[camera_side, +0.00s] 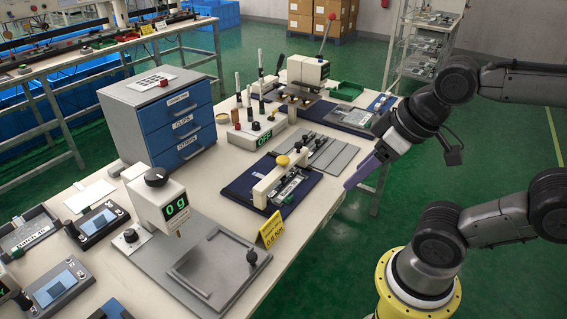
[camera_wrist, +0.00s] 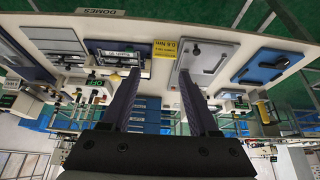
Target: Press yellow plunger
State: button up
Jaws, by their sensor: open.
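The yellow plunger (camera_side: 282,161) is a small rounded yellow cap on top of a cream bridge-shaped fixture (camera_side: 268,184). The fixture stands on a dark blue mat (camera_side: 240,188) near the front edge of the bench, with a small board under its bridge. My gripper (camera_side: 352,181) has purple fingers and hangs to the right of the fixture, over the bench edge, apart from the plunger. In the wrist view my gripper (camera_wrist: 160,76) shows two spread fingers with nothing between them.
A yellow sign (camera_side: 271,229) stands in front of the fixture. A press with a green readout (camera_side: 163,207) and a grey tray (camera_side: 218,265) are nearer the camera. Grey strips (camera_side: 329,152) lie beyond the fixture. A blue drawer unit (camera_side: 178,120) stands behind it.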

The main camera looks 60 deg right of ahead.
jog(key=c, duration=0.4)
jog(key=shift+s+f+m, duration=0.1)
jog(key=shift+s+m, duration=0.05)
jog(key=shift+m, duration=0.25)
jog(key=shift+c, duration=1.2)
jog(key=r+m, duration=0.1)
jog(key=w+a+r+m, duration=0.1)
jog(key=a+r+m+y, duration=0.1)
jog(key=shift+w+r+m+g, duration=0.2)
jog(key=shift+r+m+g, duration=0.1)
jog(key=shift+r+g, duration=0.1)
grip_shut()
jog(key=w+d+r+m+g+y, duration=0.1)
jog(key=w+d+r+m+y, duration=0.15)
jog(key=w+m, duration=0.45)
jog(key=w+d+r+m+g+y, duration=0.15)
jog(key=w+d+m, duration=0.25)
jog(key=w, duration=0.5)
jog(key=w+d+f+m+y, duration=0.1)
jog(key=w+d+f+m, duration=0.15)
jog(key=d, duration=0.25)
jog(key=w+d+f+m, duration=0.1)
jog(key=w+d+m, duration=0.15)
jog(key=d, duration=0.25)
jog(key=s+d+f+m+t+y, duration=0.1)
jog(key=d+f+m, duration=0.2)
jog(key=d+f, duration=0.5)
jog(key=d, duration=0.4)
jog(key=shift+f, duration=0.4)
